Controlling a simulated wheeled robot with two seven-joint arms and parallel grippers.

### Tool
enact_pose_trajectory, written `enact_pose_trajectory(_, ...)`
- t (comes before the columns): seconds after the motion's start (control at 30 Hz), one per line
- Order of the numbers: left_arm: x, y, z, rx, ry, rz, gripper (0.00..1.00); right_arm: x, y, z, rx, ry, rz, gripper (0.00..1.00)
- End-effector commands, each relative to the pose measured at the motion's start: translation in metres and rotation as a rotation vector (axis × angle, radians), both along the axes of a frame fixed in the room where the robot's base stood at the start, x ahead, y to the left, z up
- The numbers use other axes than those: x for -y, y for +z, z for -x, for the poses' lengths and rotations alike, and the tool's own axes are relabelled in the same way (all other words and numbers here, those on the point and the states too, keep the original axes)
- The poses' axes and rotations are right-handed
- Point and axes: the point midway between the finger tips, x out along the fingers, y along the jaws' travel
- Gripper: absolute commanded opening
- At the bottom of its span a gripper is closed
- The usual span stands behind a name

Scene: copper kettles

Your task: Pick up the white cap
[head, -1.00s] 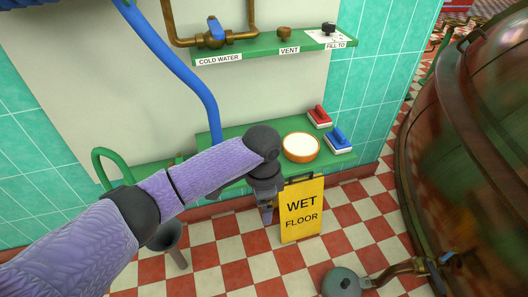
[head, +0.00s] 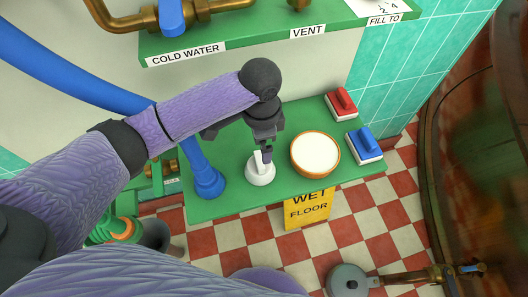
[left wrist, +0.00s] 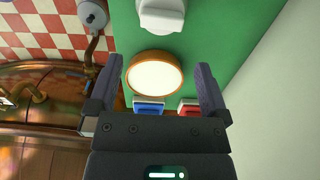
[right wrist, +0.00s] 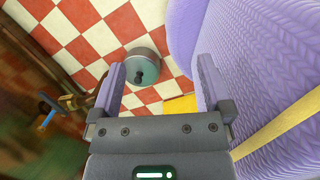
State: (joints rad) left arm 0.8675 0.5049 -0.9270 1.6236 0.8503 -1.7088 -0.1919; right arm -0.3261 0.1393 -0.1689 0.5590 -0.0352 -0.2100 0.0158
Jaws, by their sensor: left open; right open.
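The white cap (head: 260,172) is round with a raised ridge on top and sits on the green shelf (head: 228,150), between the blue hose end and the white-filled bowl. In the left wrist view the cap (left wrist: 162,14) shows at the top edge, partly cut off. My left gripper (head: 265,152) points down above the cap and overlaps it in the head view; whether they touch is unclear. In the left wrist view my left gripper (left wrist: 158,75) is open, with nothing between its fingers. My right gripper (right wrist: 161,70) is open and empty, away from the shelf.
An orange-rimmed bowl (head: 315,153) stands just right of the cap. A blue hose (head: 205,175) ends left of the cap. An upper shelf (head: 270,32) overhangs behind. A wet-floor sign (head: 308,208) stands below.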

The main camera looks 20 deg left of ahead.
Motion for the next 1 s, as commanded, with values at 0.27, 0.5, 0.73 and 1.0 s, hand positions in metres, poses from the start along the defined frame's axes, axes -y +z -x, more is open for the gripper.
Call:
enact_pose_trajectory(0.27,-0.002,-0.059,-0.001,-0.008,0.0,-0.001,1.0,-0.001,-0.04,0.011,-0.031,0.0,0.0,1.0)
enact_pose_trajectory(0.5,-0.003,-0.083,-0.002,-0.002,0.0,-0.001,1.0,-0.001,-0.057,0.004,-0.059,0.0,0.001,1.0)
enact_pose_trajectory(0.73,-0.003,-0.08,-0.002,-0.001,0.0,-0.001,0.75,-0.001,-0.055,0.004,-0.058,0.001,0.002,1.0)
enact_pose_trajectory(1.0,-0.003,-0.08,-0.002,0.0,0.0,0.0,0.27,-0.001,-0.055,0.005,-0.057,0.0,0.002,1.0)
